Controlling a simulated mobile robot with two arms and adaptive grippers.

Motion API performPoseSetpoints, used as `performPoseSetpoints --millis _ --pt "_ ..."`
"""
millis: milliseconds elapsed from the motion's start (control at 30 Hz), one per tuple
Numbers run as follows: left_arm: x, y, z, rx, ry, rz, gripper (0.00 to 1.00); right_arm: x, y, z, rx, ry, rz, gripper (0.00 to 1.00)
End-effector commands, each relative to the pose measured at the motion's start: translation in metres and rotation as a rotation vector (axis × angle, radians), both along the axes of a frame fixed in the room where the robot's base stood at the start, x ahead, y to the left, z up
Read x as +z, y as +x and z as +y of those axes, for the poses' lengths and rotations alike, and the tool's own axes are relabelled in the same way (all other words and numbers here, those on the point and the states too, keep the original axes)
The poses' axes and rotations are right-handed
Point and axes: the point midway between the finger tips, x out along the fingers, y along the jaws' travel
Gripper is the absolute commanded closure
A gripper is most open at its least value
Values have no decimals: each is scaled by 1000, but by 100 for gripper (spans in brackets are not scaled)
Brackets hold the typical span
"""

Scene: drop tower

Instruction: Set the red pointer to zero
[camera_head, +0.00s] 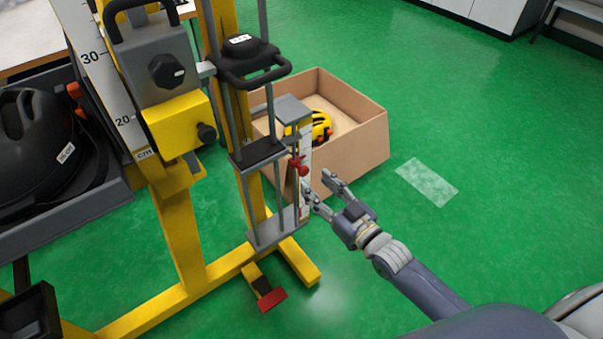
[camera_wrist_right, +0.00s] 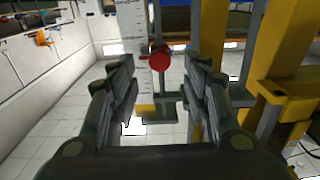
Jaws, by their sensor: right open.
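The red pointer (camera_head: 300,166) sits on the white vertical scale (camera_head: 305,184) of the yellow and grey tower, part way up the scale. In the right wrist view the round red knob of the pointer (camera_wrist_right: 159,60) shows between and beyond my fingers, beside the scale (camera_wrist_right: 132,35). My right gripper (camera_head: 321,184) is open and empty, just right of the scale and slightly below the pointer, apart from it. Its two fingers also show in the right wrist view (camera_wrist_right: 161,85). The scale's small numbers are too blurred to read. My left gripper is not in view.
A cardboard box (camera_head: 352,146) holding a yellow and black object (camera_head: 321,127) stands behind the tower. A red pedal (camera_head: 271,299) is at the tower's foot. A grey bin with a black helmet-like object (camera_head: 38,139) is at left.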

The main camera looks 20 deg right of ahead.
Motion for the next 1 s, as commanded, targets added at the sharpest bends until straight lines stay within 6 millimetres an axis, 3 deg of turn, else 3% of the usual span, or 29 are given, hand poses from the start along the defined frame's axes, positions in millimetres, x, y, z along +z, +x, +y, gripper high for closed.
performPoseSetpoints --millis 300,500,767,800,1000 --pt "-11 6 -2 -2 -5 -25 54 -1 51 18 -1 0 -1 56" --pt "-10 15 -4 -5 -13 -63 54 -1 64 23 0 1 1 56" --pt "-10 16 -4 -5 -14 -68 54 -1 65 24 0 -1 2 56" --pt "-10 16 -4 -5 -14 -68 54 -1 65 24 0 -1 2 58" --pt "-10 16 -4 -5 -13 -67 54 -1 65 24 -1 -1 2 100"
